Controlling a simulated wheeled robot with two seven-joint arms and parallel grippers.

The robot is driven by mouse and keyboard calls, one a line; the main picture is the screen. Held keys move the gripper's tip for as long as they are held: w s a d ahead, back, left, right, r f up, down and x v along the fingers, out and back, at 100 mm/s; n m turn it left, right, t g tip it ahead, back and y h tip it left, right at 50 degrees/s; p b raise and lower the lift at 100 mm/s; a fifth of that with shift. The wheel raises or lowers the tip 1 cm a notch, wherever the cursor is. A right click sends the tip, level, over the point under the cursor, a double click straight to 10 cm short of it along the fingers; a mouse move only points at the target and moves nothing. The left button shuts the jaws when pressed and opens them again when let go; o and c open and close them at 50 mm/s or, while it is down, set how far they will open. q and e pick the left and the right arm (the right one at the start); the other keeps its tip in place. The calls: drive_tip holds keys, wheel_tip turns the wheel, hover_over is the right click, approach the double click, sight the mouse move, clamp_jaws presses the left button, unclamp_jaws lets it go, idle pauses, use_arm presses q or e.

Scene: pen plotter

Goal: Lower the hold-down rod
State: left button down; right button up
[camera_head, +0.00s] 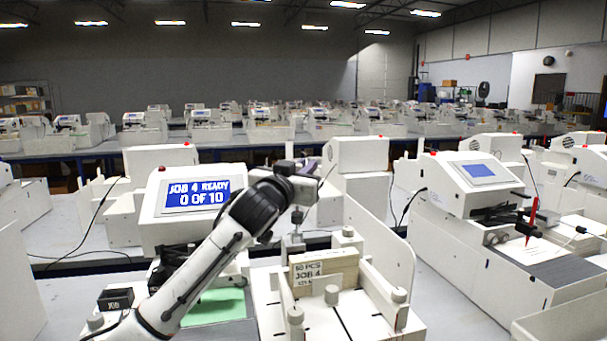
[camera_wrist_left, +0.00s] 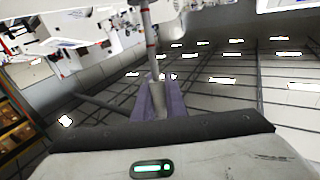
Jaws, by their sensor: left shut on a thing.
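The hold-down rod (camera_head: 297,220) stands upright over the white feeder tray (camera_head: 265,305), with a grey block at its lower end near the back of the card stack (camera_head: 325,268). I cannot tell whether the block touches the stack. The stack's label reads "50 PCS JOB 4". My left gripper (camera_head: 308,167) is at the rod's upper end. In the left wrist view, its purple fingers (camera_wrist_left: 160,100) are shut on a grey tapered knob, with the thin rod (camera_wrist_left: 149,40) running up the picture from it. My right gripper is not in view.
The plotter's screen (camera_head: 197,194) reads "JOB 4 READY 0 OF 10". A green sheet (camera_head: 215,307) lies below my left arm. A tall white side wall (camera_head: 378,235) and several short posts flank the stack. Another plotter with a red pen (camera_head: 532,215) stands at right.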

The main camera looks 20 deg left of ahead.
use_arm(q)
drive_tip(key=s+d+f+m+t+h+b, duration=0.1)
drive_tip(key=s+d+m+t+b, duration=0.4)
drive_tip(key=b, duration=0.6)
drive_tip(key=shift+s+f+h+b, duration=0.3)
drive_tip(key=shift+s+f+h, duration=0.15)
drive_tip(key=shift+s, duration=0.3)
drive_tip(key=shift+r, duration=0.1)
